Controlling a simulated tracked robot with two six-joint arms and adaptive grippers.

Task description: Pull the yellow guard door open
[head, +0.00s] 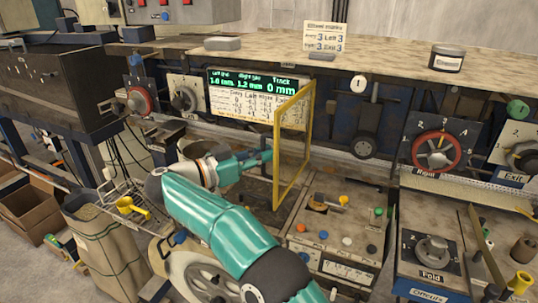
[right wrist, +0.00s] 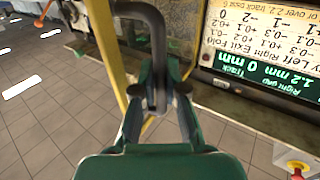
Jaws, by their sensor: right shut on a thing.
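The yellow guard door (head: 276,190) is a tall, thin frame in the middle of the head view. It stands out at an angle from the machine front, its near edge by my gripper. In the right wrist view its yellow post (right wrist: 107,45) rises left of the fingers. My right gripper (head: 264,157) reaches the near edge from the left. In the wrist view its fingers (right wrist: 158,98) are shut on the door's dark grey curved handle (right wrist: 150,10). The fingers hide part of the handle. My left gripper is not in view.
The lit display (head: 240,85) is behind the door. A button panel (head: 335,235) lies right of it, with a fold knob panel (head: 432,250) further right. A sack (head: 108,245) and cardboard box (head: 28,210) stand at left. Bare tiled floor shows in the wrist view.

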